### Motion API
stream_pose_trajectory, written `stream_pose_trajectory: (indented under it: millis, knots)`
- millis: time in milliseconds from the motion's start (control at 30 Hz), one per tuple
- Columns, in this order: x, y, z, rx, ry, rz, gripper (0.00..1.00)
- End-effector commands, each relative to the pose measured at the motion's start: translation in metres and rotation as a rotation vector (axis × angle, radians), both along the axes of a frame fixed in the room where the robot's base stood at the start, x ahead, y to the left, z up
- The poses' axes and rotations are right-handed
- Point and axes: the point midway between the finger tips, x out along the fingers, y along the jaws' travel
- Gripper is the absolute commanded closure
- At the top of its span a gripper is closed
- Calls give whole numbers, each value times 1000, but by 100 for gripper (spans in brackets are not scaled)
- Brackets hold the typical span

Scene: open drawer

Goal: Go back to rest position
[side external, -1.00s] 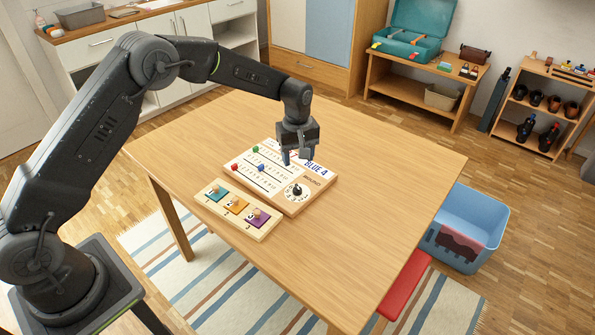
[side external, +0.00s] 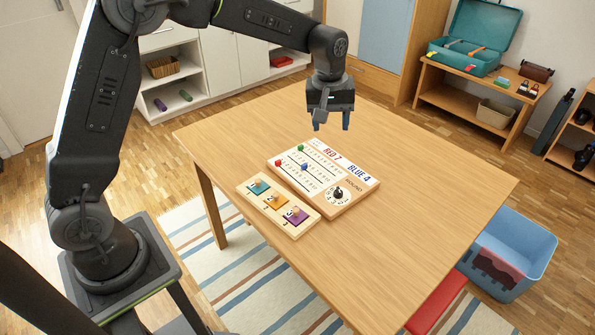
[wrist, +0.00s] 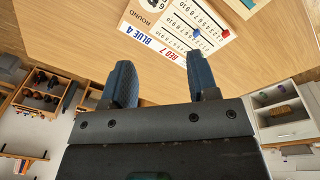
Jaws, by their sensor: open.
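My gripper (side external: 331,121) is open and empty, raised above the far part of the table beyond the game board. Its two fingers also show apart in the wrist view (wrist: 160,82), with nothing between them. The wooden game board (side external: 345,205) lies on the table (side external: 430,205). It has numbered slider rows with a red, a blue and a green bead, a round dial (side external: 338,194), and printed "RED 7" and "BLUE 4". In front of it lies a wooden tray (side external: 277,221) with teal, orange and purple numbered tiles.
A blue bin (side external: 540,262) stands on the floor right of the table, by a red bench (side external: 440,300). A low wooden shelf with an open teal case (side external: 480,40) stands at the back right. White cabinets (side external: 225,60) are behind. The table's right half is clear.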

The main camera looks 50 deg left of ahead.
Motion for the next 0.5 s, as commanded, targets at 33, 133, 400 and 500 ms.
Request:
stream_pose_trajectory:
  millis: [33,133,400,500]
  knots:
    - [-17,1,21,5,-28,-45,46]
    - [-49,2,51,20,-74,-140,46]
    - [-148,5,101,84,-196,-392,46]
    - [-186,5,107,115,-241,-484,46]
